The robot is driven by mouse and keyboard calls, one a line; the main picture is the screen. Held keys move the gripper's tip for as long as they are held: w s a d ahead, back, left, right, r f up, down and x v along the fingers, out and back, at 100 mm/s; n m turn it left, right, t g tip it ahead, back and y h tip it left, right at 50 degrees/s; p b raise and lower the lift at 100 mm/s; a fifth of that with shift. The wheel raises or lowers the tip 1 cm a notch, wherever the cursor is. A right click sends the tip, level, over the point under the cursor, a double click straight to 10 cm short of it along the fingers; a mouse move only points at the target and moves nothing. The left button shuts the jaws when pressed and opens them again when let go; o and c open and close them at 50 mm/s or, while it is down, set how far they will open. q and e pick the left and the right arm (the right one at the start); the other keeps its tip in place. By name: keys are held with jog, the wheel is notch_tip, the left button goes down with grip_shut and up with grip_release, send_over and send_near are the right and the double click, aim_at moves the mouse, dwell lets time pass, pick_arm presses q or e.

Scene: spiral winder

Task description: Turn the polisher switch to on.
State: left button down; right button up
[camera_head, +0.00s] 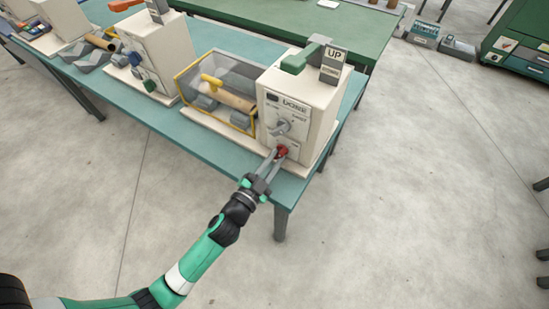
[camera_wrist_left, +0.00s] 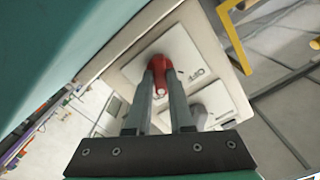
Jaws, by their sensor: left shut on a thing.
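The cream machine box (camera_head: 322,105) stands at the right end of the teal bench. Its front panel carries a red knob (camera_head: 282,150) low down and a grey rotary switch (camera_head: 281,127) above it. My left gripper (camera_head: 277,154) reaches up to the panel and is shut on the red knob. In the left wrist view, the two fingers flank the red knob (camera_wrist_left: 160,68), and a grey part of the panel (camera_wrist_left: 205,105) shows beside the right finger. The small panel lettering is too small to read surely. My right gripper is out of view.
Left of the box is a yellow-framed guard (camera_head: 180,88) around a roller. Another cream machine (camera_head: 150,50) with knobs stands further left on the teal bench (camera_head: 190,133). An UP sign (camera_head: 334,54) tops the box. The floor in front is clear.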

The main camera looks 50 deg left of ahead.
pick_arm(q)
jog(key=shift+m, duration=0.7)
jog(key=c, duration=0.8)
grip_release()
jog(key=b+v, duration=0.2)
jog(key=v, duration=0.9)
jog(key=shift+s, duration=0.3)
jog(key=shift+d, duration=0.15)
